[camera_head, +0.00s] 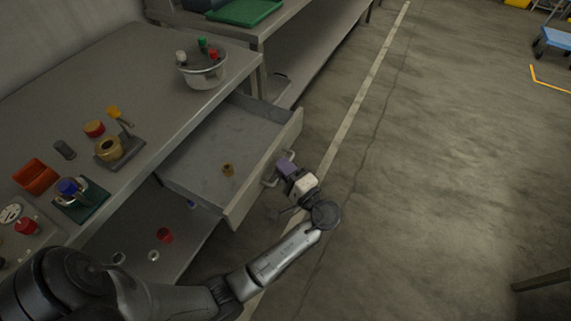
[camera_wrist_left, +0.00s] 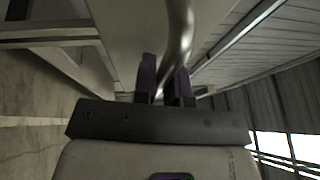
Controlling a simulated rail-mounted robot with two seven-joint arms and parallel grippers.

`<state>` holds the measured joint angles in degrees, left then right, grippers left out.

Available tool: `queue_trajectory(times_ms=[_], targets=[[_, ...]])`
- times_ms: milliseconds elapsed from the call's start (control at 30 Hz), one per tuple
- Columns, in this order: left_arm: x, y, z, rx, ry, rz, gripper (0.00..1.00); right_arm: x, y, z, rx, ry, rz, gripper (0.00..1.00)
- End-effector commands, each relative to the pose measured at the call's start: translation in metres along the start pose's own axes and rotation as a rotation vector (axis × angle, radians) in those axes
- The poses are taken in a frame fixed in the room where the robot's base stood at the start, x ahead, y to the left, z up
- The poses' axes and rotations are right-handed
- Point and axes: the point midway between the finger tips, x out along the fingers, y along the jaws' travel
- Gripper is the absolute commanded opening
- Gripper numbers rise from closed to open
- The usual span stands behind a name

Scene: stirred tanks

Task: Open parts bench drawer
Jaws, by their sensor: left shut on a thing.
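The parts bench drawer (camera_head: 215,160) is pulled out from under the grey bench top, and its inside shows in the head view. My left gripper (camera_head: 284,166) is at the drawer's front panel, shut on the metal drawer handle (camera_head: 268,182). In the left wrist view the purple fingers of my left gripper (camera_wrist_left: 164,82) stand on both sides of the curved handle bar (camera_wrist_left: 179,35). My right gripper is not in view.
The bench top (camera_head: 120,55) holds a metal bowl (camera_head: 203,76) with coloured parts, an orange bin (camera_head: 36,173) and several fixtures. A lower shelf (camera_head: 135,245) carries a few small parts.

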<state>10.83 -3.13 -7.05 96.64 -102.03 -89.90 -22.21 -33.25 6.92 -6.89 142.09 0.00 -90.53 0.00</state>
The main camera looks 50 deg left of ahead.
Motion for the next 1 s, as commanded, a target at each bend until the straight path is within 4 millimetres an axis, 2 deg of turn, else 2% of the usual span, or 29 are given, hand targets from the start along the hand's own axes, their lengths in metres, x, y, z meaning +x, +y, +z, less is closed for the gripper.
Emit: queue_trajectory(times_ms=[333,367,433,700,833,1000], targets=[[0.0,0.001,0.0,0.001,-0.002,0.0,0.0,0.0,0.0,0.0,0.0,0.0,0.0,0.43],[0.0,0.001,0.0,0.001,-0.002,0.0,0.14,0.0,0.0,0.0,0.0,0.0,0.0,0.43],[0.0,0.001,0.0,0.001,-0.002,0.001,0.21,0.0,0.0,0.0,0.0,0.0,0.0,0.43],[-0.002,0.0,0.0,0.001,-0.001,0.001,0.22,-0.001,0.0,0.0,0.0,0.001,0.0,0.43],[-0.013,-0.001,0.0,0.003,0.001,0.003,0.22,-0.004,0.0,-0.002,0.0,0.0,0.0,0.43],[-0.039,-0.001,0.0,0.004,0.001,0.004,0.22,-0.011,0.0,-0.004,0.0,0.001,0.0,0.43]])
